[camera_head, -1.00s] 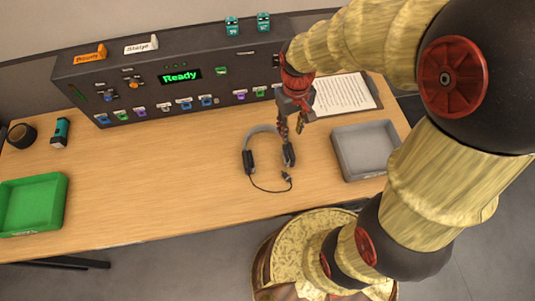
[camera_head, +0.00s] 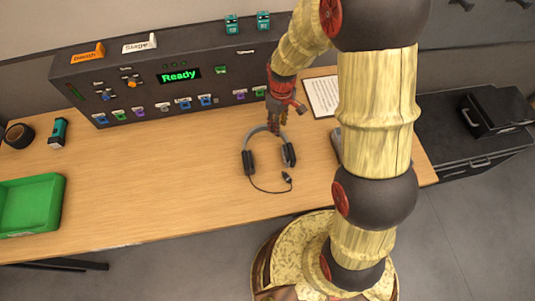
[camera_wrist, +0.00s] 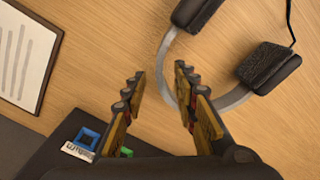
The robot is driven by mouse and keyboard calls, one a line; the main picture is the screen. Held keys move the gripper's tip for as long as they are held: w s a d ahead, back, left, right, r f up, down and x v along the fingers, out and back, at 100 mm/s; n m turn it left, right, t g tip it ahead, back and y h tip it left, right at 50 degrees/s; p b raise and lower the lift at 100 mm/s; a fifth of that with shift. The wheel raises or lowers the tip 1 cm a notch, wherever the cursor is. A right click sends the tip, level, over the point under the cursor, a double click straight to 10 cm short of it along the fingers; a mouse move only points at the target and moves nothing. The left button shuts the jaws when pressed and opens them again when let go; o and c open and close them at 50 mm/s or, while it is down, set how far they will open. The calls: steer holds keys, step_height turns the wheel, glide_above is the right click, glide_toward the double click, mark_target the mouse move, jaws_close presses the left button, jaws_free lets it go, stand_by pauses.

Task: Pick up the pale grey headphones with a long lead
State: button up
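The pale grey headphones (camera_head: 252,137) lie on the wooden table, with dark ear pads and a dark lead that curves toward the table's front edge and ends in a plug (camera_head: 287,177). My gripper (camera_head: 276,126) is over the far side of the headband. In the wrist view the headband (camera_wrist: 166,52) curves behind and between the fingertips of my gripper (camera_wrist: 158,78), and the two ear pads show at the top and right. The fingers are apart with nothing held between them. I cannot tell how far above the headband they are.
A dark lighting console (camera_head: 140,82) with small coloured faders stands behind the headphones. A clipboard with paper (camera_head: 322,95) lies to the right. A green tray (camera_head: 62,195) is at the left. My arm mostly hides a grey tray.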

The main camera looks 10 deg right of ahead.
step_height(320, 180, down, 5)
steer(key=shift+r+b, duration=0.1)
steer(key=shift+b, duration=0.75)
steer(key=shift+c, duration=0.6)
jaws_close()
